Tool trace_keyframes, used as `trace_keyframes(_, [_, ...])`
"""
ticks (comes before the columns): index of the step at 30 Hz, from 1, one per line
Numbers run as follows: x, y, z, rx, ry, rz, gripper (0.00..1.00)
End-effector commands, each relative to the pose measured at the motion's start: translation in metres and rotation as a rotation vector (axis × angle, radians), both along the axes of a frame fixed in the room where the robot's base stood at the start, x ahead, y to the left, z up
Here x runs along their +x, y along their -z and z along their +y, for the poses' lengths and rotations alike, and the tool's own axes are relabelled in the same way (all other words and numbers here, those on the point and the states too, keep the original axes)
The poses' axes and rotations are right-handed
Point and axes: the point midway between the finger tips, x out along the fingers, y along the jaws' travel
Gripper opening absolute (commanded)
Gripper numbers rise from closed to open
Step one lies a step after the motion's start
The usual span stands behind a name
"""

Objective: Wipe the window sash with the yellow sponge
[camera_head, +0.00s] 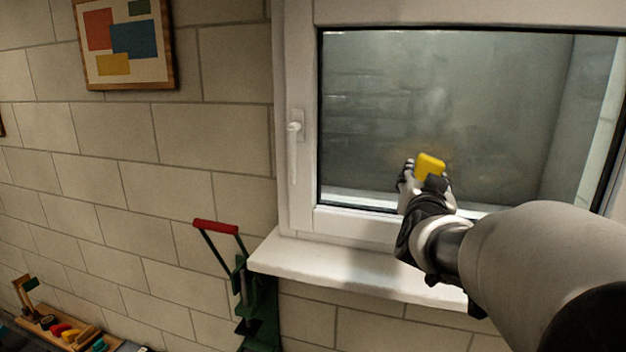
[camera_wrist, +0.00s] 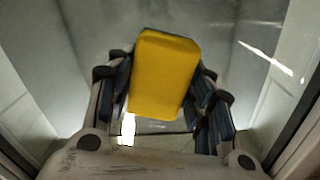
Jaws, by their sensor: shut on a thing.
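The yellow sponge (camera_head: 430,165) is held in my gripper (camera_head: 424,180), in front of the lower middle of the window pane. In the wrist view the sponge (camera_wrist: 163,75) sits between the two fingers of my gripper (camera_wrist: 163,92), which are shut on its sides. The window sash (camera_head: 299,170) is a white frame around a grey, smudged glass pane (camera_head: 430,100), with a white handle (camera_head: 293,150) on its left side. I cannot tell whether the sponge touches the glass. My arm hides part of the sash's lower rail.
A white sill (camera_head: 330,262) juts out below the window, under my arm. A green tool with a red handle (camera_head: 216,226) stands left of the sill. Several small items lie on a wooden tray (camera_head: 50,325) at lower left. A framed picture (camera_head: 124,42) hangs on the block wall.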

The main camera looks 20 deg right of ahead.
Motion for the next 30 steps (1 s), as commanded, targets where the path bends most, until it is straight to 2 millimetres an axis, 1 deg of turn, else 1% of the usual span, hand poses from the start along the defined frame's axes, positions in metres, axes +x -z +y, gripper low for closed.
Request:
trace_keyframes(1, [-0.004,0.002,-0.006,-0.003,0.006,-0.004,0.28])
trace_keyframes(3, [-0.008,0.002,-0.011,-0.002,0.008,-0.005,0.28])
trace_keyframes(7, [-0.014,0.003,-0.019,-0.002,0.005,-0.003,0.28])
trace_keyframes(15, [-0.019,0.001,-0.025,-0.001,0.004,-0.003,0.28])
trace_keyframes(22, [-0.028,0.003,-0.037,-0.002,0.006,-0.003,0.28])
trace_keyframes(30, [-0.035,0.003,-0.046,-0.001,0.003,-0.002,0.28])
